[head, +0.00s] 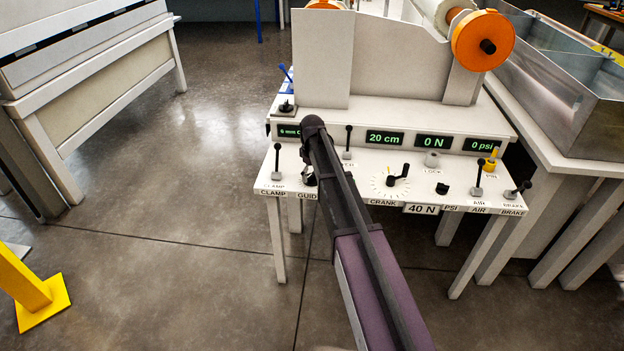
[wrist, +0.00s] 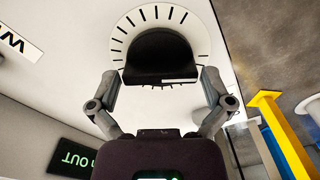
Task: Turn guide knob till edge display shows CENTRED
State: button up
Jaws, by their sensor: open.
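The guide knob (wrist: 160,58) is black and sits on a white dial with black ticks (wrist: 190,20) in the wrist view. A short white mark shows on its near edge, right of centre. My gripper (wrist: 160,76) is open, with one finger on each side of the knob; I cannot tell whether they touch it. In the head view the knob (head: 309,180) is mostly hidden behind my arm, above the label "GUID". The edge display (head: 288,131) reads "6 mm O", the rest covered by my arm. In the wrist view the display (wrist: 75,158) shows "OUT" upside down.
The clamp lever (head: 277,160) stands left of the knob, and another lever (head: 347,142) right of my arm. A crank (head: 397,176), black knob (head: 442,188), air lever (head: 479,178) and brake lever (head: 518,189) lie farther right. A yellow post (head: 25,285) stands at lower left.

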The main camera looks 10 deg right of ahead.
jog(key=shift+f, duration=0.2)
jog(key=c, duration=0.8)
jog(key=shift+m, duration=0.5)
jog(key=m, duration=1.2)
jog(key=shift+m, duration=2.5)
